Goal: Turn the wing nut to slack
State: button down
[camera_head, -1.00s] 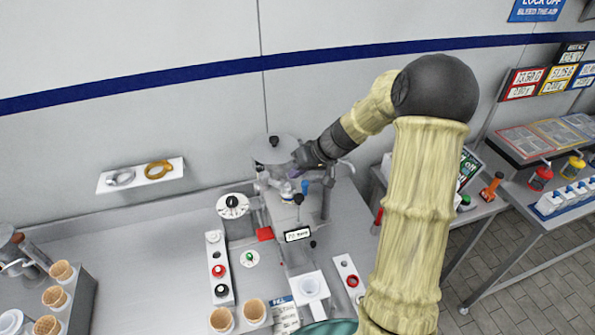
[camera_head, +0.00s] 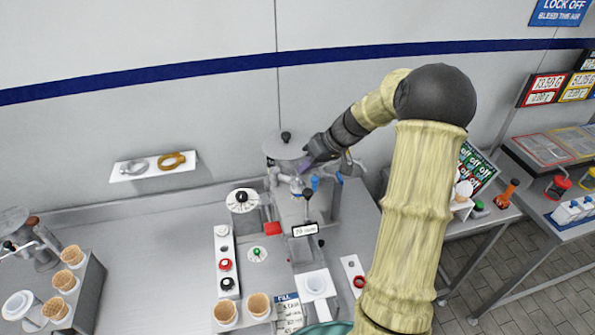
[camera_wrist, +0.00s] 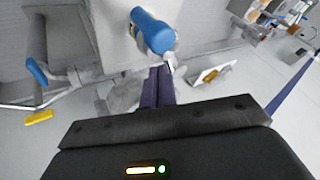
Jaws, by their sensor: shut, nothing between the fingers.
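My gripper (camera_head: 308,166) is at the upper part of the filling machine (camera_head: 306,205), just beside its round grey lid (camera_head: 285,147). In the wrist view its two purple fingers (camera_wrist: 159,72) are together, with nothing seen between them. The fingertips point at a pale grey metal part (camera_wrist: 125,97) of the machine, right below a blue cylinder (camera_wrist: 152,33). I cannot tell whether they touch it. I cannot make out the wing nut for certain; the fingers and wrist hide part of that area.
A blue-ended lever (camera_wrist: 37,72) sticks out at the left of the wrist view. A control strip (camera_head: 225,262) and cones in a holder (camera_head: 88,295) stand left of the machine. The bench between them is clear.

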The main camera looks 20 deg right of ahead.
jog(key=shift+w+f+n+g, duration=0.1)
jog(key=shift+w+n+g, duration=0.15)
jog(key=shift+n+g, duration=0.4)
jog(key=n, duration=0.1)
jog(key=n+g, duration=0.1)
jog(key=n+g+y, duration=0.1)
jog(key=n, duration=0.1)
jog(key=shift+w+a, duration=0.35)
jog(key=shift+w, duration=0.05)
jog(key=n+g, duration=0.1)
jog(key=n, duration=0.1)
jog(key=a+n+g+p, duration=0.1)
jog(key=n, duration=0.1)
jog(key=n+g, duration=0.1)
jog(key=n, duration=0.1)
jog(key=shift+w+a+g+h+p, duration=0.2)
jog(key=shift+w+g+h+p, duration=0.1)
jog(key=shift+g+h, duration=0.1)
jog(key=shift+a+n+g, duration=0.15)
jog(key=shift+n+g, duration=0.2)
jog(key=shift+n, duration=0.2)
jog(key=shift+a, duration=0.2)
jog(key=shift+s+b, duration=0.45)
jog(key=shift+s, duration=0.3)
